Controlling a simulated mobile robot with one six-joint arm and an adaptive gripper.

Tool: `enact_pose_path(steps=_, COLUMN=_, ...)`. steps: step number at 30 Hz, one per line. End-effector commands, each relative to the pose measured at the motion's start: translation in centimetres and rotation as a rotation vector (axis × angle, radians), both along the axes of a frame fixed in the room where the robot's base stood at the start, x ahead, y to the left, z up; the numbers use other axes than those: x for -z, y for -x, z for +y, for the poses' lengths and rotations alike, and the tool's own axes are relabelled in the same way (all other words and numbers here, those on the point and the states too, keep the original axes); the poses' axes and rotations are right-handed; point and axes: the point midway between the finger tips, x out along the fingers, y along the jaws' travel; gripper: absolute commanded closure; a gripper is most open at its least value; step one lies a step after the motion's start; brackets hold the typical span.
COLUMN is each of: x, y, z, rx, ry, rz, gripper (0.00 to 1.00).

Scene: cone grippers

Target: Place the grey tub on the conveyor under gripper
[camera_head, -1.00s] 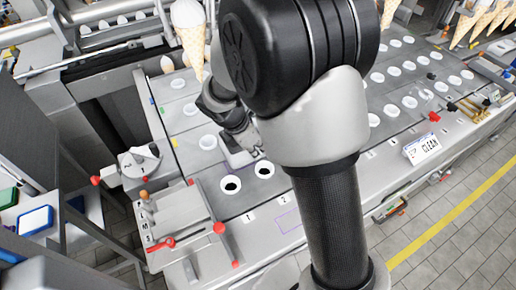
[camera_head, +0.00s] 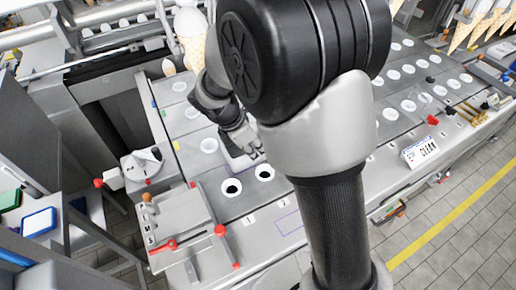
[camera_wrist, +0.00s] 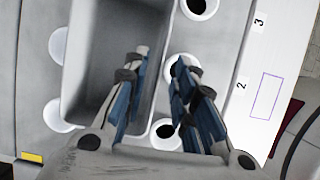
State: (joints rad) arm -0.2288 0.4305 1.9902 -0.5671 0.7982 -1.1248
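The grey tub (camera_wrist: 100,50) is a long open box filling the upper left of the wrist view. It stands on the conveyor's panel among white-ringed holes. In the head view, only a pale part of the tub (camera_head: 238,161) shows under my gripper; my arm hides the rest. My gripper (camera_wrist: 163,62) has its two blue-padded fingers apart. The left finger is over the tub's inside and the right finger is outside, over the holes, with the tub's right wall between them. I see a gap between the fingers and cannot tell if either touches the wall.
Two dark holes (camera_head: 232,187) lie in front of the tub. A control panel (camera_head: 180,220) with red-knobbed levers is at the lower left. A cone (camera_head: 190,35) hangs behind my wrist. A CLEAN sign (camera_head: 421,151) stands on the right edge of the machine.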

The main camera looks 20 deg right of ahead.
Motion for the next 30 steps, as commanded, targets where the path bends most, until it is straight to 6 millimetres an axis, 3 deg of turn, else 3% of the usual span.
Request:
enact_pose_path(steps=1, x=-1.3, y=0.0, z=0.4, rx=-0.002, ry=-0.001, rz=-0.003, gripper=0.75)
enact_pose_path(steps=7, x=-3.4, y=0.3, z=1.3, rx=-0.002, ry=0.000, rz=-0.001, gripper=0.75)
enact_pose_path(steps=14, x=-6.4, y=2.0, z=0.7, rx=0.144, ry=-0.050, rz=-0.072, gripper=0.75)
enact_pose_path(steps=21, x=-12.3, y=7.5, z=-0.9, rx=0.568, ry=-0.207, rz=-0.255, gripper=0.75)
enact_pose_path(steps=30, x=-16.8, y=15.3, z=-1.5, rx=1.104, ry=-0.438, rz=-0.445, gripper=0.75)
